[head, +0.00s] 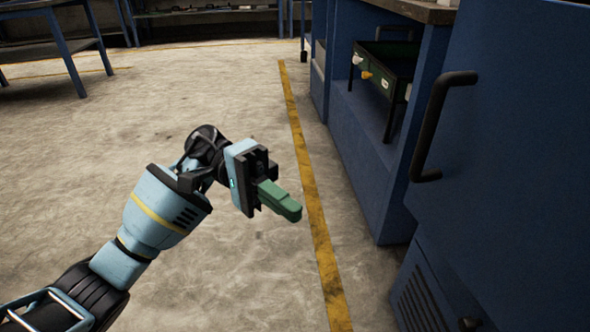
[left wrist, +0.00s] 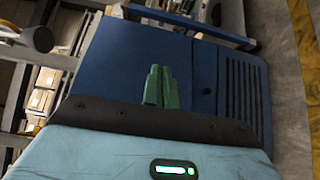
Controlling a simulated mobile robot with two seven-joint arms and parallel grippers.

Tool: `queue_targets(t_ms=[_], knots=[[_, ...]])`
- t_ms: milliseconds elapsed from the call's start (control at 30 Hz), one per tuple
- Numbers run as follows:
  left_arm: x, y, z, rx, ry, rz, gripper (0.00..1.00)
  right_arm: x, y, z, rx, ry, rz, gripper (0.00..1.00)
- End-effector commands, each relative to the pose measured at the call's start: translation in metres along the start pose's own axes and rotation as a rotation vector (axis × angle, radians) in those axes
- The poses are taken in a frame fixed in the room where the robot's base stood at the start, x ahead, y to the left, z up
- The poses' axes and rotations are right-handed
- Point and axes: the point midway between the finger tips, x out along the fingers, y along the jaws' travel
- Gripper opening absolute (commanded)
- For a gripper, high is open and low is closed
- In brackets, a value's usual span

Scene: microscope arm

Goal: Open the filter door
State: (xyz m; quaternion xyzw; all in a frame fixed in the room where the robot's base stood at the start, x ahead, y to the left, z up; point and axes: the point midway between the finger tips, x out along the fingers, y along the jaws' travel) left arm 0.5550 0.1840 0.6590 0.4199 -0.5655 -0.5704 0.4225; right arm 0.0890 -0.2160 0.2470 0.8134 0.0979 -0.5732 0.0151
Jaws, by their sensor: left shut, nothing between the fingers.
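The blue door (head: 515,150) fills the right side of the head view and looks closed. Its black handle (head: 434,125) stands upright near the door's left edge. My left gripper (head: 291,208) is shut and empty, with its green fingers together. It is over the floor, left of the handle and clear of the door. In the left wrist view the closed green fingers (left wrist: 160,88) show in front of a blue cabinet face (left wrist: 120,62) with dark vent slots. My right gripper is in neither view.
A blue workbench (head: 385,175) with a green tray (head: 382,75) on its shelf adjoins the door on the left. A vented panel (head: 425,300) is below the door. The floor around my left arm is clear, with a yellow line (head: 305,165) crossing it.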

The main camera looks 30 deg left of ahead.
Motion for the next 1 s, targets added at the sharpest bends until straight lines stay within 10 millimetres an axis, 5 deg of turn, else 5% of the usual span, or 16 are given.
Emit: queue_targets(t_ms=[500, 1000], knots=[[-0.049, 0.003, -0.047, 0.002, 0.001, 0.001, 0.0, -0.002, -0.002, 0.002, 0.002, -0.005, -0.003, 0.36], [-0.065, 0.002, -0.063, 0.002, -0.001, 0.0, 0.0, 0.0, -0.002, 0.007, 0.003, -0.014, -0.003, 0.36]])
